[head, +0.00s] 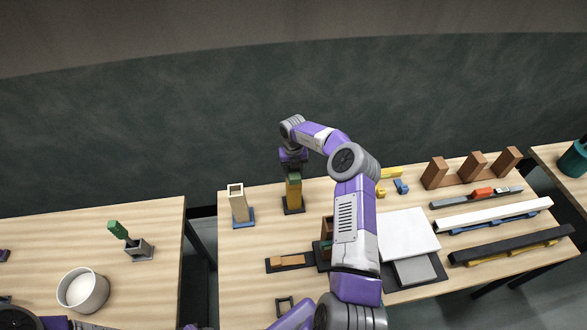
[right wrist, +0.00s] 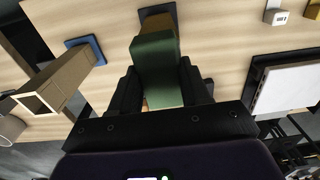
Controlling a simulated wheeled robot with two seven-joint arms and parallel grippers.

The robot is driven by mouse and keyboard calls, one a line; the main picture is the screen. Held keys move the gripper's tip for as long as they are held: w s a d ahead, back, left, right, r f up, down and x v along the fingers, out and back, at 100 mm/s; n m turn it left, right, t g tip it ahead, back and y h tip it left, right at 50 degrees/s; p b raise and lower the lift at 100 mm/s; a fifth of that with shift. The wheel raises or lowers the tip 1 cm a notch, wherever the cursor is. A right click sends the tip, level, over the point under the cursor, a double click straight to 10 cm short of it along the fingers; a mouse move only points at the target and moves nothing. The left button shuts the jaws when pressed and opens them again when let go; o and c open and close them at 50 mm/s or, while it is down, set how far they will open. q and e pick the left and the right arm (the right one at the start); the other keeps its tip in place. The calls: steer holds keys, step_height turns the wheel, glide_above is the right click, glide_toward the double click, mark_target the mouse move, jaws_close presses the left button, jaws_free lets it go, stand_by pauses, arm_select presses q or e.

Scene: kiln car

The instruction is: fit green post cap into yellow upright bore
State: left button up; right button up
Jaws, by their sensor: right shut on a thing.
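The green post cap (head: 294,178) is at the top of the yellow upright (head: 294,196), which stands on a dark base on the middle table. My right gripper (head: 292,166) is above the upright and shut on the cap. In the right wrist view the cap (right wrist: 157,72) is between the two dark fingers (right wrist: 158,88), with part of the yellow upright (right wrist: 157,22) beyond it. The bore is hidden, so I cannot tell whether the cap is inside it or only over it. My left gripper is not in view.
A cream hollow upright (head: 238,205) on a blue base stands close to the left. Brown blocks (head: 472,168), a white slab (head: 408,232) and long bars (head: 495,214) lie to the right. A white bowl (head: 83,290) and a green-handled tool (head: 118,230) are on the left table.

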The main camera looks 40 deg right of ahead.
steer(key=o, duration=1.4)
steer(key=shift+c, duration=0.2)
steer(key=shift+r, duration=3.95)
steer(key=shift+r, duration=0.15)
step_height(320, 180, up, 7)
steer(key=shift+r, duration=0.15)
